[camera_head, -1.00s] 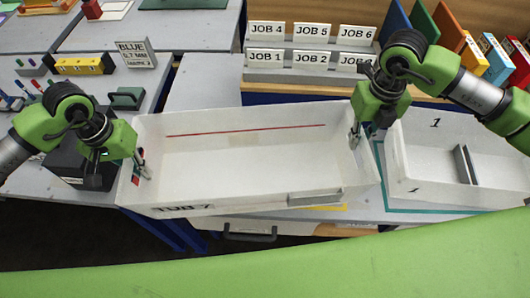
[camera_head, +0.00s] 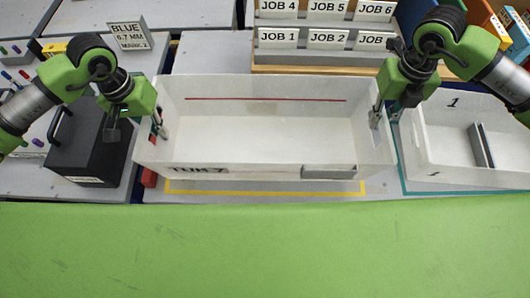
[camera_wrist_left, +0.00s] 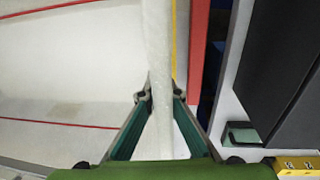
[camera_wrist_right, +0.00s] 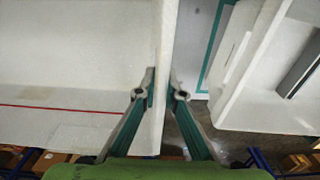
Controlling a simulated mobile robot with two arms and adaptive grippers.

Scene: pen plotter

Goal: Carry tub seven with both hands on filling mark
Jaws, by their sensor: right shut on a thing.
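Tub seven (camera_head: 265,130) is a wide white open tub with its label on the front wall and a red line inside its back wall. It looks roughly level over a yellow-outlined mark (camera_head: 265,189), most of which it hides. I cannot tell whether its base touches the surface. My left gripper (camera_head: 158,127) has its fingers on both sides of the tub's left end wall (camera_wrist_left: 160,60). My right gripper (camera_head: 377,115) is shut on the right end wall (camera_wrist_right: 166,60). The tub looks empty.
A white tub marked 1 (camera_head: 440,120) stands close on the right, inside a teal outline. A black box with a handle (camera_head: 92,145) is close on the left, and a red item (camera_head: 149,178) lies by the tub's left end. JOB holders (camera_head: 320,38) stand behind.

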